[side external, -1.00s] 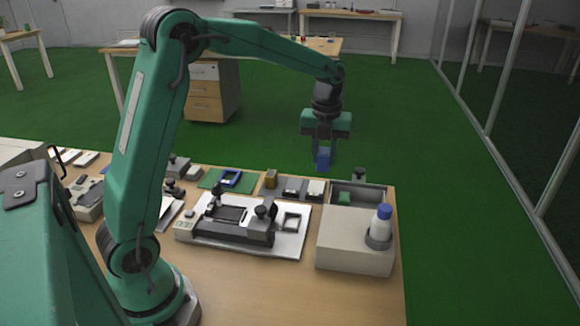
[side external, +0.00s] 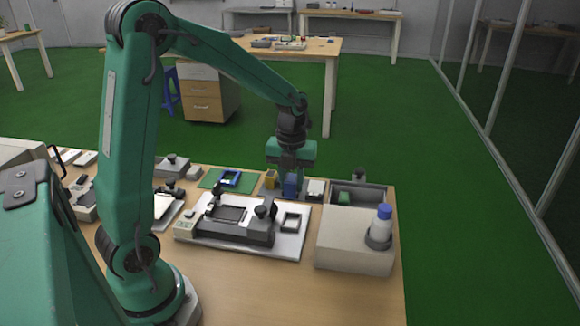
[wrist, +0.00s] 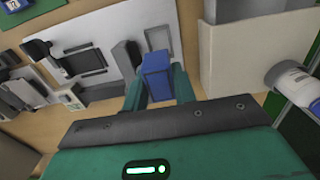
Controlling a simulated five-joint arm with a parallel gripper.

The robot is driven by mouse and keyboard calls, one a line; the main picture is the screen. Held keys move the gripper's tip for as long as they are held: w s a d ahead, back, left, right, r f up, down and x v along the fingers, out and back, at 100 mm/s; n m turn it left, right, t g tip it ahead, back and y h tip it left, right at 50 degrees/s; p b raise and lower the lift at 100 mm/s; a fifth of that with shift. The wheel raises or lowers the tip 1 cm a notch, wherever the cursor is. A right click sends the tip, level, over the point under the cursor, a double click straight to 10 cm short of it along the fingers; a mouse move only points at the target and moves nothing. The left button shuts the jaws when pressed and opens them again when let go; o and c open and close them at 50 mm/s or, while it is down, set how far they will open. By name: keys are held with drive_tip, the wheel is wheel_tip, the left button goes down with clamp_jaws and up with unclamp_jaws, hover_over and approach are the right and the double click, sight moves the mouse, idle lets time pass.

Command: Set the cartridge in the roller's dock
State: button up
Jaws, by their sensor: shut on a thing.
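My gripper (side external: 290,190) is shut on a blue block-shaped cartridge (side external: 291,184). In the wrist view, the blue cartridge (wrist: 156,75) sits between the two green fingers. In the side view it appears over the rack of blocks behind the roller unit; whether it touches anything there is unclear. The roller unit (side external: 236,229) is a dark and grey device on a white plate (side external: 292,245). A small square frame (side external: 291,221), possibly the dock, is at the plate's right part. In the wrist view the cartridge partly covers this frame (wrist: 160,38).
A yellow-brown block (side external: 270,179) and a white block (side external: 316,187) flank the cartridge. A grey-walled bin (side external: 372,194) and a beige box (side external: 345,243) with a blue-capped bottle (side external: 382,223) stand to the right. A green mat (side external: 210,180) lies behind. The front tabletop is clear.

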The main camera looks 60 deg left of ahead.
sight(291, 193)
drive_tip(key=shift+f, duration=1.95)
drive_tip(key=shift+f, duration=0.1)
drive_tip(key=shift+f, duration=2.05)
drive_tip(key=shift+f, duration=0.85)
drive_tip(key=o, duration=1.1)
drive_tip(key=shift+c, duration=0.2)
drive_tip(key=shift+r, duration=0.15)
drive_tip(key=shift+r, duration=2.85)
